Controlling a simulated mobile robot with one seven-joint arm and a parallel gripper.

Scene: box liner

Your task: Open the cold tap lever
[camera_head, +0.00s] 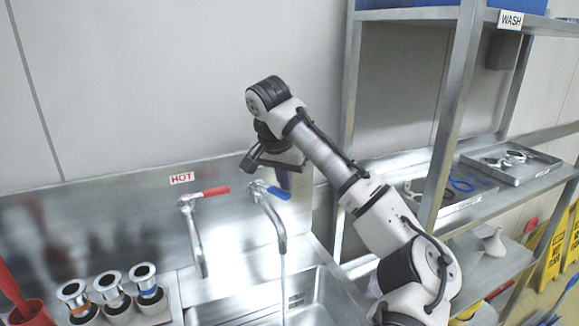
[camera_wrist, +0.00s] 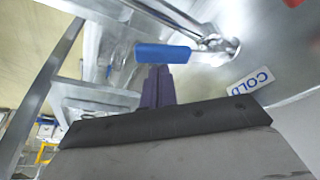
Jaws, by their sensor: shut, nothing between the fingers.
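The cold tap (camera_head: 268,215) has a blue lever (camera_head: 279,193) pointing right in the head view. A thin pale line, like running water, drops from its spout. In the wrist view the blue lever (camera_wrist: 163,53) lies across the picture just beyond my fingertips. My gripper (camera_head: 284,182) is beside the lever, its purple fingers together and empty. The fingers also show in the wrist view (camera_wrist: 158,72); whether they touch the lever I cannot tell. A COLD label (camera_wrist: 250,82) is on the metal panel.
The hot tap (camera_head: 192,230) with a red lever (camera_head: 216,191) stands left, under a HOT label (camera_head: 181,178). The sink basin (camera_head: 315,300) lies below. Several metal-topped cups (camera_head: 110,287) stand at left. A metal shelf rack (camera_head: 450,110) rises close to my arm on the right.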

